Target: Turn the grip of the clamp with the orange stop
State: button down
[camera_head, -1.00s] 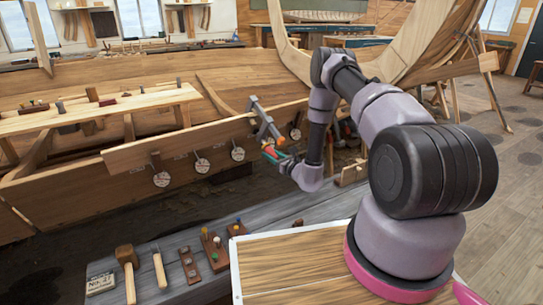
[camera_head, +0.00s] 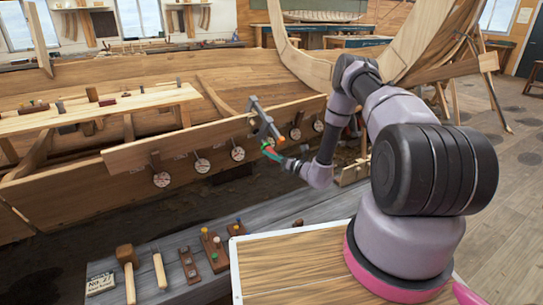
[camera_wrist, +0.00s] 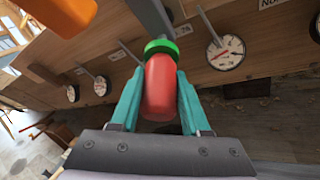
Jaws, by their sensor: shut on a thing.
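My gripper (camera_wrist: 155,85) has its two teal fingers on either side of a red grip (camera_wrist: 160,103) in the wrist view, shut on it. A green collar (camera_wrist: 162,47) sits just beyond this grip, on a grey clamp bar (camera_wrist: 150,14). My gripper (camera_head: 271,152) is just below; finer detail is too small there.
Several round dials (camera_head: 202,165) hang along the hull plank (camera_head: 130,155). A grey bench (camera_head: 175,245) in front holds a mallet (camera_head: 126,256) and small pegged blocks (camera_head: 213,250). The dark floor between bench and hull looks clear.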

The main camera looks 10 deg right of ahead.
dwell(0.3)
jog(key=shift+c, duration=1.9)
grip_release()
jog(key=v, duration=1)
jog(key=shift+s+d, duration=0.3)
